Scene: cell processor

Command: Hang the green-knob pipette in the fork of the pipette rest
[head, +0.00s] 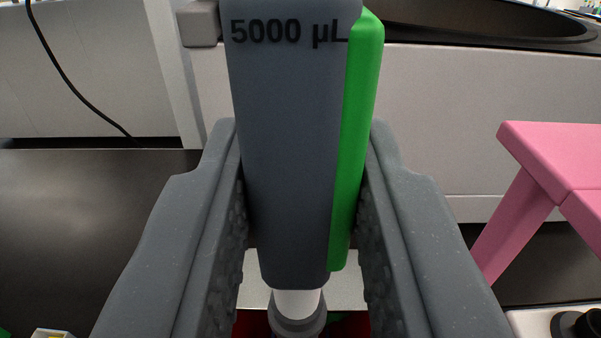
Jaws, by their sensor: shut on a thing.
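A pipette (290,150) stands nearly upright in the middle of the view. It has a dark grey body marked "5000 µL", a green strip (357,140) along its right side and a pale lower shaft. My gripper (302,128) is shut on its body, one grey finger on each side. The pipette's top is cut off by the upper edge, so its knob is not seen. A pink stand (555,160) with slanted legs is partly in view at the right, apart from the pipette. I cannot tell whether it is the pipette rest, and no fork shows.
A pale machine panel (450,110) with a dark rounded opening on top stands behind. A white item with a black knob (590,325) shows at the lower right. Something red is partly hidden below the pipette.

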